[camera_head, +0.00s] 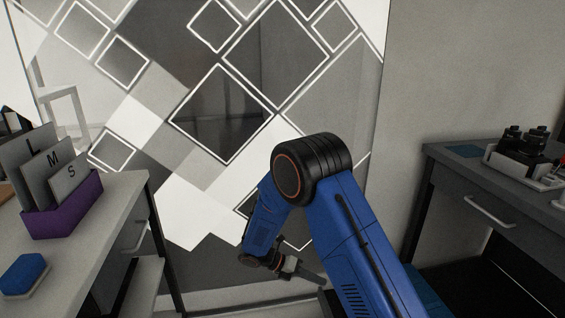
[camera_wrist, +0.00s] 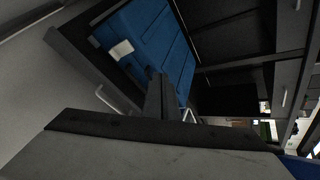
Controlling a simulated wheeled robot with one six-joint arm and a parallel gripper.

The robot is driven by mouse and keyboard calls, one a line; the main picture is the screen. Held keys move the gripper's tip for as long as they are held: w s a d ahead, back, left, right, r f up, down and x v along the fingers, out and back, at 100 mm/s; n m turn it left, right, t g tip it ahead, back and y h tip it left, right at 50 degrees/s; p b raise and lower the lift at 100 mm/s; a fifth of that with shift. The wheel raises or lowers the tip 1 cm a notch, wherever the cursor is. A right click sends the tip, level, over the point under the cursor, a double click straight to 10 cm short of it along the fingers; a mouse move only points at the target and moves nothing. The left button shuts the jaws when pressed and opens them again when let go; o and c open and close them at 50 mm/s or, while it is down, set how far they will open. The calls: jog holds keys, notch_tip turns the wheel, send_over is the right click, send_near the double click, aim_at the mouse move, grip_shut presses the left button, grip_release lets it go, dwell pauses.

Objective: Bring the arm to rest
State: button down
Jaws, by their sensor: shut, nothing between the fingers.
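My blue arm (camera_head: 352,235) is folded in front of me, with its black elbow joint (camera_head: 308,168) at the top. The forearm hangs down to the left of the upper arm. My gripper (camera_head: 314,277) is low, close to the upper arm, and points to the right and slightly down. It is shut and empty. In the wrist view the dark fingers (camera_wrist: 161,98) show near the middle, with nothing held between them.
The left table (camera_head: 110,212) holds a purple box (camera_head: 68,210) with L, M and S cards, and a blue block (camera_head: 24,272). The right desk (camera_head: 465,185) carries a dark device (camera_head: 522,150). A diamond-patterned wall (camera_head: 190,190) stands behind. Space between the tables is open.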

jog(key=s+d+r+m+y, duration=0.3)
jog(key=s+d+r+m, duration=0.35)
jog(key=r, duration=0.35)
jog(key=s+d+r+m+y, duration=0.45)
jog(key=d+r+m, duration=0.2)
jog(key=r, duration=0.45)
jog(key=s+d+r+m+t+y, duration=0.2)
jog(key=s+r+m, duration=0.2)
jog(key=s+m, duration=0.4)
jog(key=s+d+r+m+t+y, duration=0.2)
jog(key=s+r+m, duration=0.3)
jog(key=s, duration=0.7)
jog(key=shift+s+m+t+y, duration=0.3)
jog(key=shift+m+t, duration=0.5)
jog(key=shift+m, duration=0.6)
jog(key=shift+w, duration=0.15)
